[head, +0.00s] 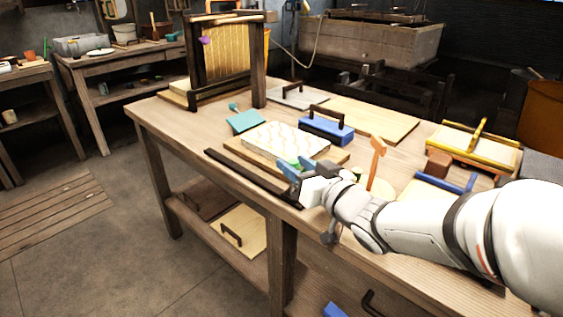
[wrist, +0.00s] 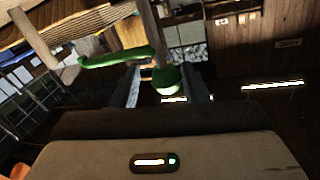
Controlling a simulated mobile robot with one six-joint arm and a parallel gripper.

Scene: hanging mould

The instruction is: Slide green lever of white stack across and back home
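The white stack (head: 285,140), a pale slab with a bumpy top, lies on a wooden board on the bench in the head view. A bit of green (head: 303,163) shows at its near edge, beside my gripper (head: 290,174), whose blue fingers partly hide that area. In the wrist view the green lever (wrist: 115,58) is a bent bar. A round green knob (wrist: 167,79) appears between the two fingers of my gripper (wrist: 166,88). Gaps show on both sides of the knob, so the fingers are apart. Whether either finger touches it cannot be told.
A blue block with a dark handle (head: 326,130) and a teal piece (head: 243,121) lie behind the stack. An orange-brown upright tool (head: 377,160) stands close to my arm. A dark rail (head: 240,172) runs along the bench's front edge. A tall wooden frame (head: 225,60) stands at the back.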

